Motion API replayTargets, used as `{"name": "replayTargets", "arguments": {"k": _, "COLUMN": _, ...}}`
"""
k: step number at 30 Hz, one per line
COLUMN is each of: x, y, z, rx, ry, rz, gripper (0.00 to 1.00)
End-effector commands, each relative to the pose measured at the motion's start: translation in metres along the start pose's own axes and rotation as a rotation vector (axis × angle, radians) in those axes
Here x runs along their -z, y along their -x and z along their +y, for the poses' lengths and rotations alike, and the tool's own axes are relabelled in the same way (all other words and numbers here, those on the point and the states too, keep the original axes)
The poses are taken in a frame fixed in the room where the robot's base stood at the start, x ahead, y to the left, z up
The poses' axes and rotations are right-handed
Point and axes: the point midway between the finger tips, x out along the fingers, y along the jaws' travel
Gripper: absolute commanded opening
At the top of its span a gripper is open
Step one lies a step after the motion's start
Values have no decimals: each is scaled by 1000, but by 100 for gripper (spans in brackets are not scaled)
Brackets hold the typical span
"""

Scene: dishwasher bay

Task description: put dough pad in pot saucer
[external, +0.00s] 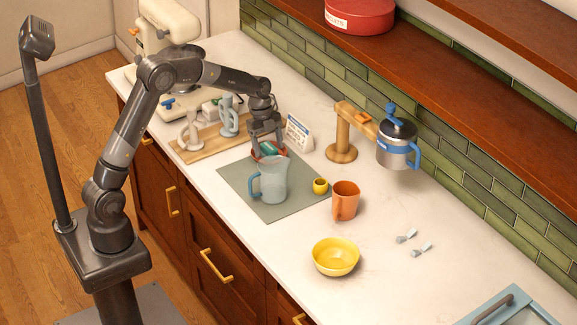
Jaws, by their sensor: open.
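My gripper (267,151) points down at the back corner of the grey-green mat (238,181), with its fingers open. A small teal thing (268,147), which may be the dough pad, shows between the fingers. It appears to lie in or over a low red dish (257,158), which may be the pot saucer. The fingers and the pitcher in front hide part of both, so I cannot tell whether the teal thing touches the dish.
A small yellow cup (320,186), an orange mug (345,200) and a yellow bowl (335,258) are to the right. A wooden board (191,153) with mugs lies left; a small sign (299,134) stands behind.

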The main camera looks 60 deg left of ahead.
Motion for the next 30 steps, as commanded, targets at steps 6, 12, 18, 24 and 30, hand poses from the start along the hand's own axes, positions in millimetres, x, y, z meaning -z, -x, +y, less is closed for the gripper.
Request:
{"name": "replayTargets", "arguments": {"k": 6, "x": -1, "y": 43, "z": -1, "rx": 6, "ry": 2, "rz": -1, "gripper": 71}}
{"name": "replayTargets", "arguments": {"k": 12, "x": -1, "y": 85, "z": 0, "rx": 4, "ry": 0, "rz": -1, "gripper": 71}}
{"name": "replayTargets", "arguments": {"k": 18, "x": 0, "y": 109, "z": 0, "rx": 1, "ry": 0, "rz": 0, "gripper": 71}}
{"name": "replayTargets", "arguments": {"k": 24, "x": 7, "y": 127, "z": 13, "rx": 18, "ry": 53, "rz": -17, "gripper": 71}}
{"name": "replayTargets", "arguments": {"k": 30, "x": 25, "y": 158, "z": 65, "rx": 95, "ry": 269, "rz": -68, "gripper": 71}}
